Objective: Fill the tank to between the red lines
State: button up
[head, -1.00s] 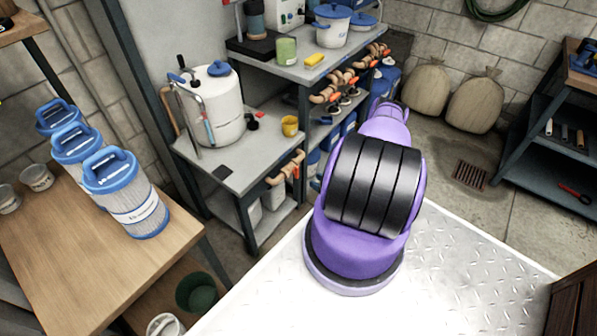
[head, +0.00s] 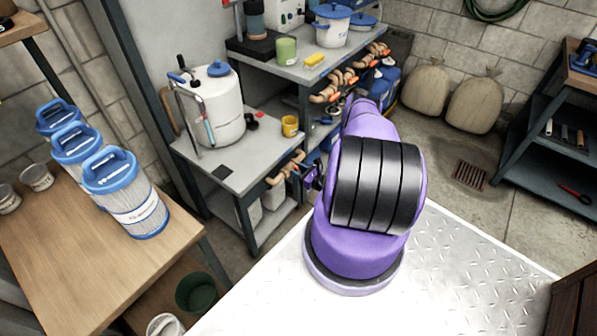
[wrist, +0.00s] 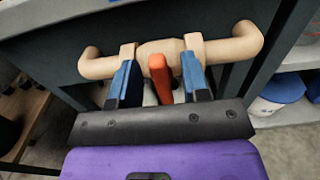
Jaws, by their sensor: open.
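The white tank (head: 222,112) with a blue lid stands on a grey bench. A thin upright tube (head: 208,130) with a light blue lower part is at its front; red lines are too small to make out. A beige pipe (head: 274,180) runs below the bench's right edge, with an orange valve handle (wrist: 159,68) that points toward me in the wrist view. My gripper (wrist: 160,84) is open, its two blue fingers on either side of the handle, near the pipe. I cannot tell whether they touch it. In the head view my gripper (head: 313,178) is small and partly hidden.
A yellow cup (head: 290,126) stands on the bench (head: 240,172). Behind is a shelf (head: 290,68) with more pipes and orange handles. Blue-capped filter cartridges (head: 130,200) stand on a wooden table at left. Two sacks (head: 474,103) and a floor drain lie at right.

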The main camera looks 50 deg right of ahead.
grip_shut()
jog(key=shift+a+n, duration=0.25)
jog(key=shift+n, duration=1.35)
grip_release()
jog(key=shift+s, duration=0.15)
jog(key=s, duration=1)
jog(key=shift+s+d, duration=0.3)
jog(key=shift+d, duration=0.1)
